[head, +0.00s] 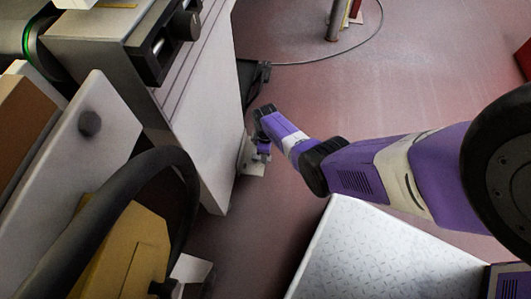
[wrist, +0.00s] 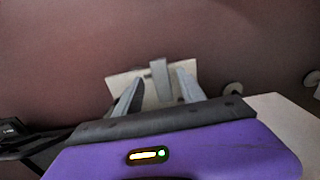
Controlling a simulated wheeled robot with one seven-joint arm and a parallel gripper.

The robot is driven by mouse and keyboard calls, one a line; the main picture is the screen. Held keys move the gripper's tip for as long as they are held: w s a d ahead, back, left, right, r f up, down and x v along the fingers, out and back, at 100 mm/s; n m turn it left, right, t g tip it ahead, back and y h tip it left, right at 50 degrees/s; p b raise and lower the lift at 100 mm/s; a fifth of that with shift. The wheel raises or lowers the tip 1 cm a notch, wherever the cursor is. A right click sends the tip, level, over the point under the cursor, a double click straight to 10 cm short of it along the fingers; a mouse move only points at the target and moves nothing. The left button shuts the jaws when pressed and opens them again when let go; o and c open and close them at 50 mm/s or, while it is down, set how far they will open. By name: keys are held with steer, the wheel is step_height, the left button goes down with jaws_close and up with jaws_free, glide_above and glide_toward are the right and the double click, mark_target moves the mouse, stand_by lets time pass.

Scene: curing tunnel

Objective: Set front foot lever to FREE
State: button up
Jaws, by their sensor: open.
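In the wrist view a grey lever-like tab (wrist: 160,80) stands up from a pale plate (wrist: 120,82) near the floor. My gripper (wrist: 161,77) is open, with one finger on each side of the tab. I cannot tell whether either finger touches it. No FREE marking is legible. In the head view my gripper (head: 263,151) is low beside the bottom corner of the grey machine cabinet (head: 205,120), over the pale foot plate (head: 252,168). The tab itself is not clear there.
A white patterned platform (head: 370,255) lies at the lower right. A black hose (head: 120,185) curves over a yellow block (head: 120,255) at the lower left. A cable (head: 330,57) runs across the reddish floor (head: 400,95), which is mostly clear beyond my arm.

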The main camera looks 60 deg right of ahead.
step_height(320, 180, up, 6)
steer(key=p, duration=0.2)
steer(key=shift+f+p, duration=0.25)
steer(key=shift+p, duration=0.15)
